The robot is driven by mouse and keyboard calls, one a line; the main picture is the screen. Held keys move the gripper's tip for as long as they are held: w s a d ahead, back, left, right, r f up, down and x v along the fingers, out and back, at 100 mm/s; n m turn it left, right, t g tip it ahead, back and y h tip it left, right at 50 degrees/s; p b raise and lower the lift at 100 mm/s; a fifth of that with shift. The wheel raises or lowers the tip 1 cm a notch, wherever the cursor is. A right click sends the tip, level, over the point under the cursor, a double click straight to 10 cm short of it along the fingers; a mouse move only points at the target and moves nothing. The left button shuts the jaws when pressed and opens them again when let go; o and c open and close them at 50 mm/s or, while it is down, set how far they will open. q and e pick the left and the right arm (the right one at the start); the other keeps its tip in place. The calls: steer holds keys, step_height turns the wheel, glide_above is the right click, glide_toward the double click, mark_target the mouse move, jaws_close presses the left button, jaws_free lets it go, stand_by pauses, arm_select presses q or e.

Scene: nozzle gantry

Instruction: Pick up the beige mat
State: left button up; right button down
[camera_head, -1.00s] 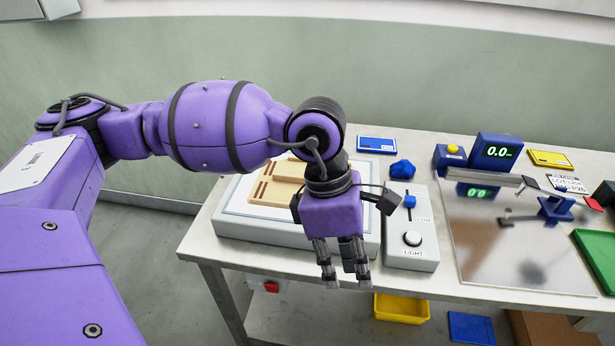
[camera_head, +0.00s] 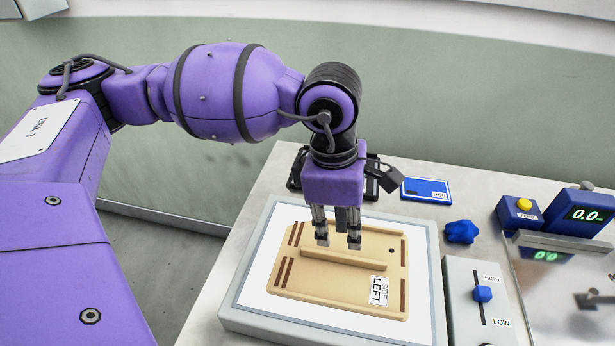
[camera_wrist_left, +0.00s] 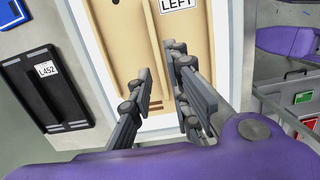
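The beige mat (camera_head: 345,292) is a flat tan board with a raised rib along its middle, brown slots and a LEFT label. It lies on the white top of a grey light box (camera_head: 235,316). In the left wrist view the mat (camera_wrist_left: 115,35) shows beyond the fingers. My left gripper (camera_head: 338,242) points down over the mat's rib, its fingers apart and nothing held. In the left wrist view the open fingers (camera_wrist_left: 160,85) appear on either side of the rib. I cannot tell whether they touch it. My right gripper is not in view.
A black tray labelled L452 (camera_wrist_left: 45,93) lies beside the light box. A blue card (camera_head: 426,189), a blue lump (camera_head: 461,232), a slider box (camera_head: 476,297) and a display unit (camera_head: 578,216) stand to the right. The wall is behind.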

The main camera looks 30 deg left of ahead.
mark_target(344, 255)
arm_select(q)
steer(key=shift+w+a, duration=0.2)
steer(key=shift+w, duration=0.1)
steer(key=shift+f, duration=0.2)
steer(key=f, duration=0.3)
steer(key=d+f, duration=0.1)
steer(key=f, duration=0.3)
steer(key=shift+d+f+p, duration=0.1)
steer(key=shift+d+p, duration=0.1)
steer(key=shift+p, duration=0.15)
jaws_close()
steer(key=shift+w, duration=0.1)
